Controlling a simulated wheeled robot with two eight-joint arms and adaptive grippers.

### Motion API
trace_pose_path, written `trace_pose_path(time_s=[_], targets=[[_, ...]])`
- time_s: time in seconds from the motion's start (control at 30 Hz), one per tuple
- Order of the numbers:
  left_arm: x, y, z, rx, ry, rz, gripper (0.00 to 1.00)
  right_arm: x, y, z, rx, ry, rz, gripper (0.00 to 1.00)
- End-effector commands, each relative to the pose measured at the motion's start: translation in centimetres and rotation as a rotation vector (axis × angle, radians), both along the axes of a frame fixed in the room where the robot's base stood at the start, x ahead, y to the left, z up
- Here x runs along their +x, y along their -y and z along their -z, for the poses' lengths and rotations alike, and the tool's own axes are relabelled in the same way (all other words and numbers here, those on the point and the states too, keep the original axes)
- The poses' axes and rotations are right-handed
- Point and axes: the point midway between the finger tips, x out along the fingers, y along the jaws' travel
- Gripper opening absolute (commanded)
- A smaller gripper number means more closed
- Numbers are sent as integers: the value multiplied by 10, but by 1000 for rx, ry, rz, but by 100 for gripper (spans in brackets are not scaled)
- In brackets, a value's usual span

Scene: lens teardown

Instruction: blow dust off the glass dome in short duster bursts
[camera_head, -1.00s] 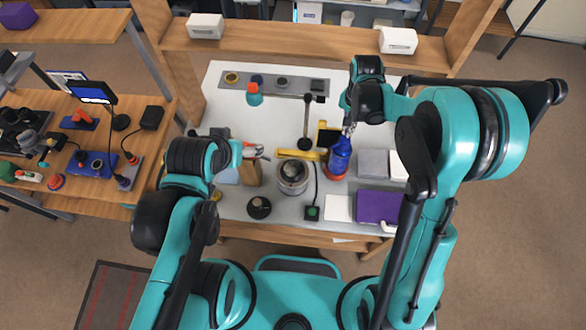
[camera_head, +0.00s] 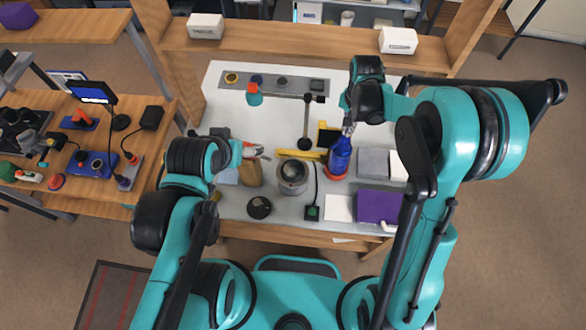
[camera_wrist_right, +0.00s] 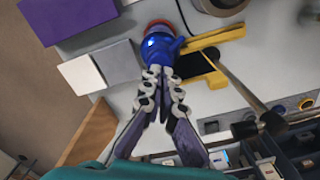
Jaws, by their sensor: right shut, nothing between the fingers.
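The duster, a blue bulb-shaped body on a red base (camera_head: 340,157), stands on the bench right of centre. It also shows at the top of the right wrist view (camera_wrist_right: 158,52). My right gripper (camera_head: 348,130) is at the duster's upper end, fingers shut with nothing between them. In the right wrist view its fingertips (camera_wrist_right: 160,76) come together right by the blue body; I cannot tell whether they touch it. A round grey holder (camera_head: 292,176) with a dark glassy centre, likely the dome, sits left of the duster. My left gripper (camera_head: 256,152) is by a red-and-grey item; its jaws are unclear.
A yellow piece (camera_head: 301,155) and a dark long-handled tool (camera_head: 306,125) lie close to the duster. A purple pad (camera_head: 378,206) and grey block (camera_head: 373,162) are to the right. A black round part (camera_head: 259,207) is in front. The bench's back middle is mostly clear.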

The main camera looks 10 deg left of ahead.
Motion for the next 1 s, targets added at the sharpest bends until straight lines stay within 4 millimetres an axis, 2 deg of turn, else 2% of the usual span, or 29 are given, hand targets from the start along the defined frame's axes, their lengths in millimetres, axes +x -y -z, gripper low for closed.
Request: trace_pose_path(time_s=[0.8,1.0], targets=[[0,0,29,0,0,0,81,0,0,32,0,0,0,0],[0,0,27,0,0,0,81,0,0,30,0,0,0,0]])
